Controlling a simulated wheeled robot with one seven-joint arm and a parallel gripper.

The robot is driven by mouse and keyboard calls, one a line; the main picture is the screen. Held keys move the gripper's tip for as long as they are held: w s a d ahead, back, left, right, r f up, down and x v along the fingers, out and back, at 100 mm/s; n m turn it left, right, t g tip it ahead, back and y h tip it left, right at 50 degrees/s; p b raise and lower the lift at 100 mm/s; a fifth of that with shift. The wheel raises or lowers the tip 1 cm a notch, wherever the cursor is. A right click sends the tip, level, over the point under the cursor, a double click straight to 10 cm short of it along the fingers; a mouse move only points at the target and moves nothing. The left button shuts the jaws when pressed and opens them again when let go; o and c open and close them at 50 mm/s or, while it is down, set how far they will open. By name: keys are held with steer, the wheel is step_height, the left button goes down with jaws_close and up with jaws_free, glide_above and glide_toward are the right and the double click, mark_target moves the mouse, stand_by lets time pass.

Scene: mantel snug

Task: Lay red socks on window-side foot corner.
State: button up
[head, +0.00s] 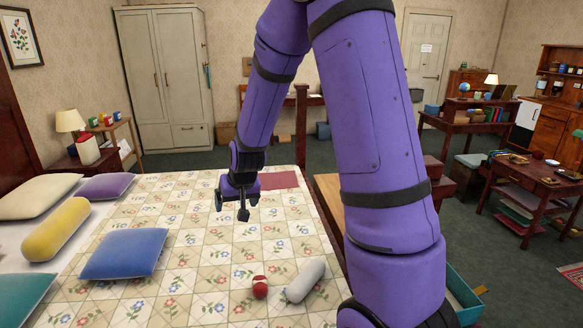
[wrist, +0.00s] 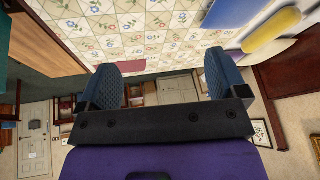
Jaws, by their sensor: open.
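The red socks (head: 260,287), a small red ball with a pale band, lie on the flowered quilt (head: 190,262) near the front of the head view, just left of a grey bolster. My gripper (head: 232,207) is open and empty above the far part of the bed, apart from the socks and farther back than them. In the wrist view, its two fingers (wrist: 168,85) stand wide apart with nothing between them. The quilt also shows in the wrist view (wrist: 150,30); the socks do not. No window is in view, so I cannot tell which foot corner is window-side.
The grey bolster (head: 306,280) lies close beside the socks. A flat red cloth (head: 280,180) lies near the bed's far edge. A blue cushion (head: 125,253) and yellow bolster (head: 56,229) lie left. A dark bedpost (head: 301,125) rises behind the bed. The middle quilt is clear.

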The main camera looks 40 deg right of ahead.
steer(key=s+a+r+n, duration=0.1)
steer(key=s+a+r, duration=0.2)
steer(key=s+r, duration=0.45)
steer(key=s+a+r+n, duration=0.1)
steer(key=s+a+r, duration=0.1)
steer(key=s+r, duration=0.85)
steer(key=s, duration=0.4)
steer(key=s+a+r+n, duration=0.1)
steer(key=s+r, duration=0.3)
steer(key=s, duration=0.3)
steer(key=shift+s+a+n, duration=0.3)
steer(key=shift+r, duration=0.1)
